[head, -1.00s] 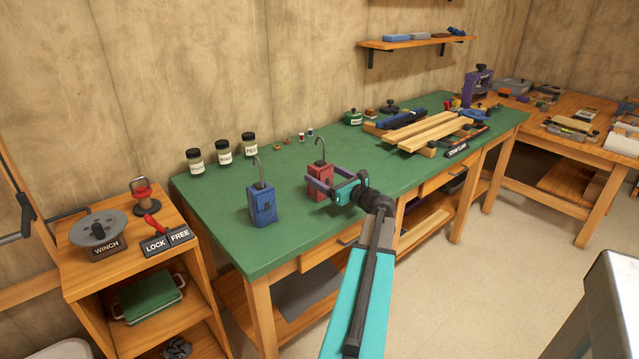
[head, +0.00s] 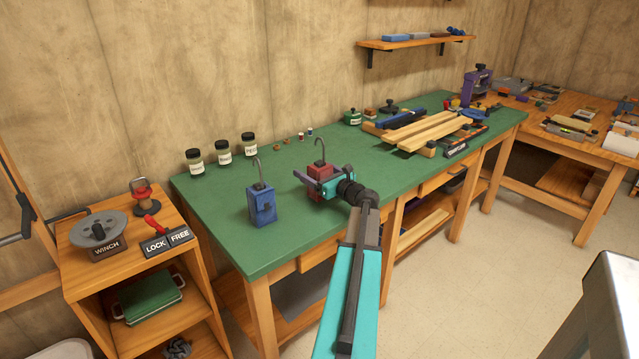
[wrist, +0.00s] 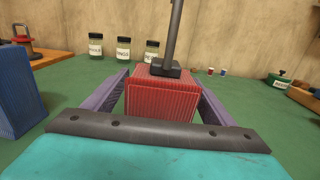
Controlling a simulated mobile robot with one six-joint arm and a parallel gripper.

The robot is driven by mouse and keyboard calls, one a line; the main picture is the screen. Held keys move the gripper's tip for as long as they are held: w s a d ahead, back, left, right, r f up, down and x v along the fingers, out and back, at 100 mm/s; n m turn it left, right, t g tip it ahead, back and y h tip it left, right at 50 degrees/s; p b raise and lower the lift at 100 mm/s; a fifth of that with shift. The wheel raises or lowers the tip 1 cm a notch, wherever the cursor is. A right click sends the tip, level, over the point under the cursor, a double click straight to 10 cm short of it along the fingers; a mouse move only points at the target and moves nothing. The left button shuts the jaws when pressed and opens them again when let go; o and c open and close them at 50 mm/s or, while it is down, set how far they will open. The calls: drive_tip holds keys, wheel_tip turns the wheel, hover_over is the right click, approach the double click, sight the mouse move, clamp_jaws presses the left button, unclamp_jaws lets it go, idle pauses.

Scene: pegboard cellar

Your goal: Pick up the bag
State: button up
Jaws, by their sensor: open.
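No plain bag shape stands out. Two boxy things with tall hooked rods on top stand upright on the green table. The red one (head: 320,169) is mostly covered by my gripper in the head view; in the wrist view its ribbed front (wrist: 170,97) shows, with a dark rod base on top. The blue one (head: 263,206) stands to the left and shows partly at the left of the wrist view (wrist: 14,92). My gripper (head: 316,180) is open, its purple fingers on either side of the red thing. Whether they touch it I cannot tell.
Three labelled jars (head: 223,152) stand at the back of the green table (head: 300,235). Small spools and wooden boards (head: 435,133) lie farther right. A low cabinet with a winch (head: 98,230) and a lock/free lever (head: 155,228) is at left.

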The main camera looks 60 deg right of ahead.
drive_tip(key=shift+w, duration=0.2)
idle(0.4)
drive_tip(key=c, duration=1.3)
drive_tip(key=shift+o, duration=0.2)
drive_tip(key=shift+r, duration=0.15)
drive_tip(key=shift+r, duration=0.4)
drive_tip(key=s+a+r, duration=0.2)
drive_tip(key=s+a, duration=0.1)
drive_tip(key=s, duration=0.4)
drive_tip(key=s+a+r, duration=0.2)
drive_tip(key=s+a, duration=0.2)
drive_tip(key=s, duration=0.3)
drive_tip(key=shift+s+a+b, duration=0.15)
drive_tip(key=shift+b, duration=0.25)
